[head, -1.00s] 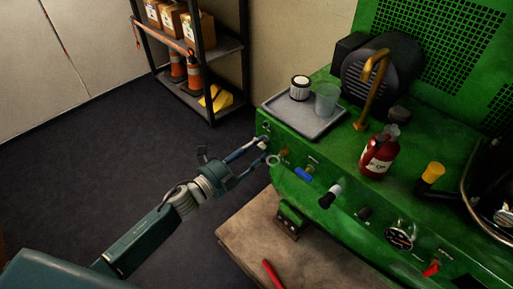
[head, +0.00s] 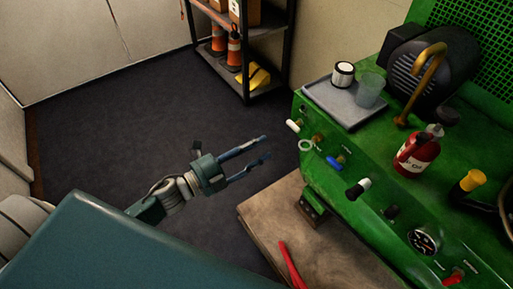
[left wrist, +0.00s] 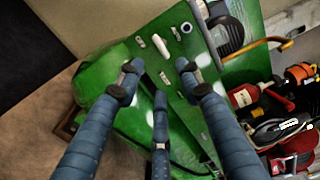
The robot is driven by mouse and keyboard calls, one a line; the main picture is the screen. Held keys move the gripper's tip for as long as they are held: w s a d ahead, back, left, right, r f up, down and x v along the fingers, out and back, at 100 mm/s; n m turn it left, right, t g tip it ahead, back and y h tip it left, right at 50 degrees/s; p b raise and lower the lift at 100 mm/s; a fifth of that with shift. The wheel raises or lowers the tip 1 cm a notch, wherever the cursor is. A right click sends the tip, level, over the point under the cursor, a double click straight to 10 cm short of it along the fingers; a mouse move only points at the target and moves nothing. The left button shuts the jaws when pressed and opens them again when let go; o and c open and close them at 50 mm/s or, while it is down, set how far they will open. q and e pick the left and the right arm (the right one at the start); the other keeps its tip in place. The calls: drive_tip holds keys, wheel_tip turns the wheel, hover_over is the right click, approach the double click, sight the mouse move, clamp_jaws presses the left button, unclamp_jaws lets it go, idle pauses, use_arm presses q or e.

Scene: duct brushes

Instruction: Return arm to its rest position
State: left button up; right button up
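My left gripper (head: 266,148) is open and empty over the dark floor, to the left of the green machine (head: 385,140). Its fingers point right toward the machine's control panel, with a gap between them and the panel. In the left wrist view the fingers (left wrist: 160,75) are spread with nothing between them. The white lever (head: 293,126) sticks out at the panel's left end; a white lever (left wrist: 162,46) also shows beyond the fingertips in the left wrist view. My right gripper is not in view.
A wooden surface (head: 262,215) with a red-handled item (head: 291,265) lies below the panel. A grey tray (head: 335,105) and a red bottle (head: 416,150) stand on the machine. A shelf (head: 264,45) stands at the back. The floor (head: 110,130) left of the gripper is clear.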

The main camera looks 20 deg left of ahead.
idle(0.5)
use_arm(q)
drive_tip(key=s+a+f+n+g+y, duration=0.2)
drive_tip(key=a+f+n+y, duration=0.25)
drive_tip(key=f+n, duration=0.4)
drive_tip(key=s+a+f+n+g+y, duration=0.25)
drive_tip(key=f+n+y, duration=0.3)
drive_tip(key=f, duration=0.65)
drive_tip(key=s+d+f+n+g, duration=0.3)
drive_tip(key=s+f+n+g, duration=0.1)
drive_tip(key=s+f, duration=0.5)
drive_tip(key=s+d+f+n+g, duration=0.4)
drive_tip(key=s+f, duration=0.3)
drive_tip(key=s, duration=0.5)
drive_tip(key=s+a+r+p, duration=0.2)
drive_tip(key=s+r+p, duration=0.6)
drive_tip(key=p, duration=0.8)
drive_tip(key=s+a+r+g+p, duration=0.1)
drive_tip(key=s+r+p, duration=0.7)
drive_tip(key=p, duration=0.9)
drive_tip(key=shift+s+a+r, duration=0.4)
drive_tip(key=shift+a+r, duration=0.1)
drive_tip(key=shift+a, duration=0.3)
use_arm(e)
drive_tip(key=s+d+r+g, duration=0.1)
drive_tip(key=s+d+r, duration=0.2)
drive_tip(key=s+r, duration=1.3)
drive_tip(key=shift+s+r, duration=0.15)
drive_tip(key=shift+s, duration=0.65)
